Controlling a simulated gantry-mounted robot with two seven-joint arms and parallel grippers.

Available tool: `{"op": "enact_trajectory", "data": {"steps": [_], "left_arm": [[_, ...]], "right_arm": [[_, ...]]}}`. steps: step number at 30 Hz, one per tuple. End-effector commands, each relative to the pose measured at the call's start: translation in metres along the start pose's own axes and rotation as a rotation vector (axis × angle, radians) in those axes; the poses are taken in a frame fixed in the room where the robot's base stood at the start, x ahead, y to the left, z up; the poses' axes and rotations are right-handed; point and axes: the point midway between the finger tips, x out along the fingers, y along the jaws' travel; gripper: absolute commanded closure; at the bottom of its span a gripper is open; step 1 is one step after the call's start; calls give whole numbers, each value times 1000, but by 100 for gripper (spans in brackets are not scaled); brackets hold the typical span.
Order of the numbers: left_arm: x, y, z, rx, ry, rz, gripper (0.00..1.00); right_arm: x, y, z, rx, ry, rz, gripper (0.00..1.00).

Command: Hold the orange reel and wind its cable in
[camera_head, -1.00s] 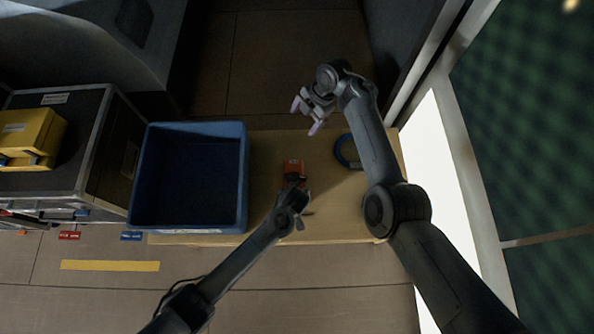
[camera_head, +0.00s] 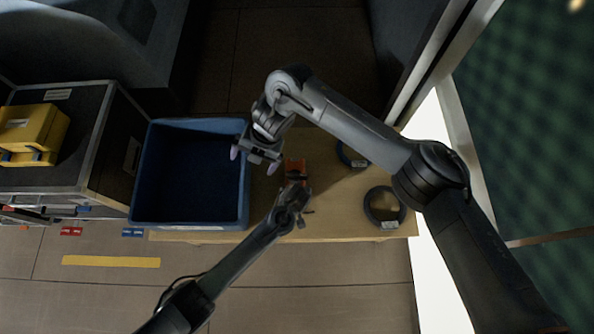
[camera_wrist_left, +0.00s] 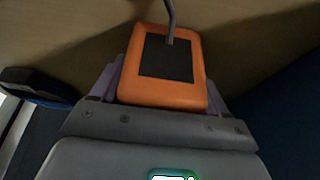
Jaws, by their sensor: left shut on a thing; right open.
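The orange reel (camera_head: 297,166) stands on the wooden table, right of the blue bin. My left gripper (camera_head: 297,181) is shut on it. In the left wrist view the orange reel (camera_wrist_left: 183,95) sits between the two pale fingers of the left gripper (camera_wrist_left: 163,88). It has a dark panel on its face, and a thin grey rod (camera_wrist_left: 170,22) rises from that panel. My right gripper (camera_head: 253,161) is open and empty, at the bin's right edge, up and left of the reel in the head view. I cannot make out the cable.
The blue bin (camera_head: 190,226) looks empty. A yellow case (camera_head: 40,130) sits on a dark case (camera_head: 88,130) at the left.

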Motion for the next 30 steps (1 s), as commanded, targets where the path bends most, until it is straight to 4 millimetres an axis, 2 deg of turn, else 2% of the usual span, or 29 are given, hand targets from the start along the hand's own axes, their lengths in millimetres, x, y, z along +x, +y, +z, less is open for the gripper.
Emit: {"op": "enact_trajectory", "data": {"steps": [1, 6, 11, 15, 18, 23, 30], "left_arm": [[-1, 0, -1, 0, 2, 1, 67], [-1, 0, -1, 0, 2, 1, 67], [-1, 0, -1, 0, 1, 1, 67], [0, 0, -1, 0, 1, 1, 67], [0, 0, -1, 0, 1, 1, 67], [0, 0, -1, 0, 1, 1, 67], [-1, 0, -1, 0, 1, 1, 67]], "right_arm": [[4, -20, 2, -30, -12, -65, 0], [11, -76, 16, -95, -70, -240, 0], [6, -107, 38, -112, -128, -327, 0], [-5, -111, 52, -109, -162, -337, 0], [-1, -111, 56, -109, -168, -336, 0], [19, -118, 60, -108, -168, -336, 0], [58, -131, 67, -109, -168, -335, 0]]}}
